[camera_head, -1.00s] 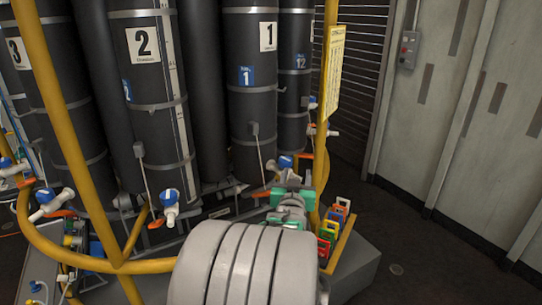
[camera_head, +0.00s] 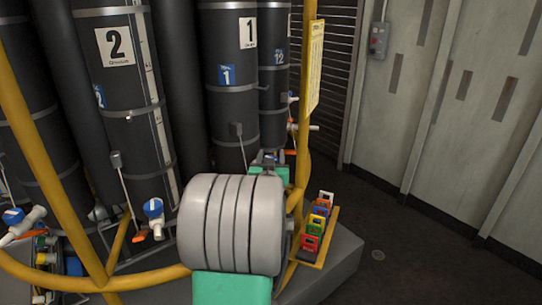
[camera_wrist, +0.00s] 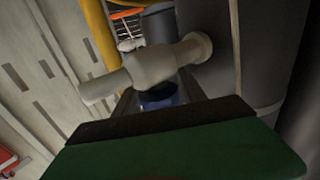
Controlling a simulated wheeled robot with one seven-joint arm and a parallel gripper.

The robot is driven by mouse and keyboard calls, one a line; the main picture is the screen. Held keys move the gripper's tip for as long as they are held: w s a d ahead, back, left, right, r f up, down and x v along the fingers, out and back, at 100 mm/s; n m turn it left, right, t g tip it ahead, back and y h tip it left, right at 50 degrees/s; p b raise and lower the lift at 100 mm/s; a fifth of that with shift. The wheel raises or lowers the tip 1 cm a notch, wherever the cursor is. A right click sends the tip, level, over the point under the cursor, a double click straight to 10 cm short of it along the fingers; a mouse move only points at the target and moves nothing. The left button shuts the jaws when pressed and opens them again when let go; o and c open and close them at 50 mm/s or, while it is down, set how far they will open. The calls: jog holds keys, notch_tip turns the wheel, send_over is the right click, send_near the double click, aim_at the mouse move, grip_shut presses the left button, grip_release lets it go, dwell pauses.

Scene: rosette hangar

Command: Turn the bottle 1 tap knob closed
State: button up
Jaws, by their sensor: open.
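Bottle 1 (camera_head: 233,90) is a tall dark cylinder with a white "1" label, behind my arm in the head view. Its tap is hidden there by my arm. In the wrist view a white tap body (camera_wrist: 150,68) crosses above my gripper, with its blue knob (camera_wrist: 160,96) below it. My gripper (camera_wrist: 157,106) is open, with a dark finger on each side of the blue knob. I cannot tell whether the fingers touch it. In the head view my gripper (camera_head: 269,160) shows only in part, beside the lower end of bottle 1.
Bottle 2 (camera_head: 130,100) stands to the left, with its own blue-knobbed tap (camera_head: 153,208). A yellow rail (camera_head: 306,90) rises just right of bottle 1. A rack of coloured tags (camera_head: 318,228) sits at the lower right. Open floor lies beyond it.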

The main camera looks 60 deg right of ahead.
jog(key=shift+c, duration=0.5)
grip_shut()
jog(key=shift+f+m+g+b, duration=0.15)
jog(key=shift+m+g+b, duration=0.15)
jog(key=shift+g+b, duration=0.25)
jog(key=shift+s+m+g+b, duration=0.35)
jog(key=shift+m+g+b, duration=1.05)
jog(key=shift+g+b, duration=0.65)
jog(key=shift+s+m+g+b, duration=0.35)
jog(key=shift+m+g+b, duration=1.05)
jog(key=shift+g+b, duration=0.7)
jog(key=shift+s+m+g+b, duration=0.35)
jog(key=shift+m+g+b, duration=1.05)
jog(key=shift+g+b, duration=0.65)
jog(key=shift+g, duration=0.35)
